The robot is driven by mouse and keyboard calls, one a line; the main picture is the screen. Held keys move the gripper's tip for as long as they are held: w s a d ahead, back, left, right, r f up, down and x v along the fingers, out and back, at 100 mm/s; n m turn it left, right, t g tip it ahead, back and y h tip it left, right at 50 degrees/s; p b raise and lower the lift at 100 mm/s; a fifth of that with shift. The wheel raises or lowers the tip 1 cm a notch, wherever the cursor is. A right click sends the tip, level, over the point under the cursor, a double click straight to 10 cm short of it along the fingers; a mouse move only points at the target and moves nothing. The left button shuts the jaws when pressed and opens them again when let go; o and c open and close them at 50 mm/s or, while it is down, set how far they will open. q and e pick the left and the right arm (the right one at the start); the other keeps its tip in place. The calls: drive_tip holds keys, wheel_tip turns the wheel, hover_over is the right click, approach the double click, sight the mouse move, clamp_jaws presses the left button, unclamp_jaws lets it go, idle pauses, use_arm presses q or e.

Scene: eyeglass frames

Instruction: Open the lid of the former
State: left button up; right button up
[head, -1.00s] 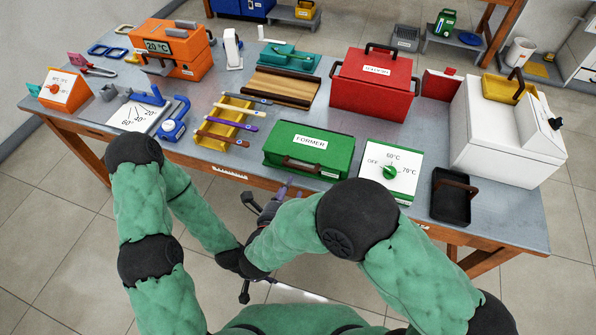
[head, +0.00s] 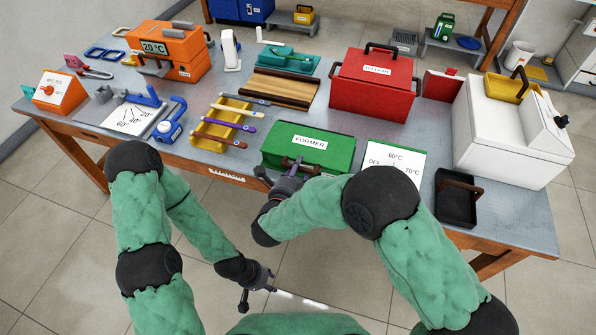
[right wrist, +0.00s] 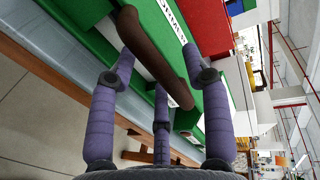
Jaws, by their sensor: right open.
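The former (head: 330,157) is a green box with a labelled lid, near the table's front edge. Its brown bar handle (right wrist: 150,50) runs along the front and is partly hidden by my right gripper in the head view. My right gripper (head: 285,168) is at the handle's left part. In the right wrist view, its purple fingers (right wrist: 160,58) are spread, with the handle passing between their tips, not clamped. My left gripper (head: 258,291) hangs low in front of the table, empty, with its fingers apart.
A dial panel (head: 397,160) stands right of the former, partly behind my right arm. A yellow rack (head: 207,138) with several temple pieces is to the left. A red box (head: 372,87) and a brown grooved block (head: 283,87) stand behind. The floor before the table is free.

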drive_tip(key=shift+w, duration=0.1)
clamp_jaws()
